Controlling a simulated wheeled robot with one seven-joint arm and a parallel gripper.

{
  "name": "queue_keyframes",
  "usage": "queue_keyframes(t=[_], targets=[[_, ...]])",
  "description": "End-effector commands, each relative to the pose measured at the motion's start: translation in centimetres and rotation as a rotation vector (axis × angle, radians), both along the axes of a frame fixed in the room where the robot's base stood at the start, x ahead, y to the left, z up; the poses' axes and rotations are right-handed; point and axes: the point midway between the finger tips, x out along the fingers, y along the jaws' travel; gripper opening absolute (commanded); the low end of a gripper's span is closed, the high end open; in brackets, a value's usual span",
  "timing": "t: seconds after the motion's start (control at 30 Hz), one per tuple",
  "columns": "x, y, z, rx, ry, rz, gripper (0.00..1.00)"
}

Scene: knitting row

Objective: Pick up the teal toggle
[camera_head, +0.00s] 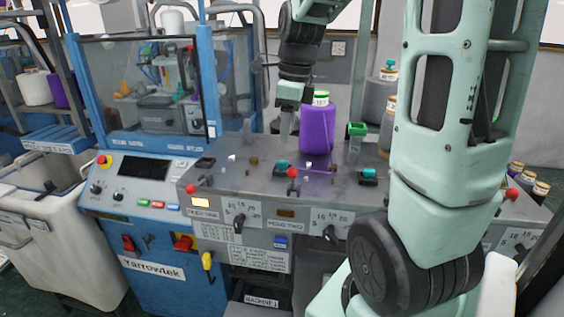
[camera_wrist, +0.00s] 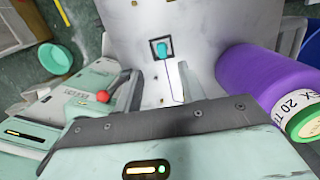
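Two teal toggles stand on the grey sloped top of the machine in the head view. One teal toggle (camera_head: 282,165) is left of centre, and another teal toggle (camera_head: 367,172) is further right. The wrist view shows one teal toggle (camera_wrist: 162,48) on a dark square base, upper middle; I cannot tell which of the two it is. My gripper (camera_head: 286,130) points down above the machine top, behind the left toggle and left of the purple cone (camera_head: 317,128). It appears clear of the toggles. Its fingers are too small to tell open or shut.
The purple cone also shows in the wrist view (camera_wrist: 262,78), close on the right. A green-topped post (camera_head: 356,140) stands right of the cone. A red knob (camera_head: 292,173) is beside the left toggle. My own arm blocks much of the right side.

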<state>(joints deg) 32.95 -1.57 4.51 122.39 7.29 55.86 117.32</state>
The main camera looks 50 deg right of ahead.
Motion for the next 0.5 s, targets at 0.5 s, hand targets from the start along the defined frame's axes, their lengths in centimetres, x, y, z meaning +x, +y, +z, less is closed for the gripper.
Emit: queue_keyframes(t=[0.5], targets=[[0.7,0.1,-5.3,0.003,0.004,0.002,0.4]])
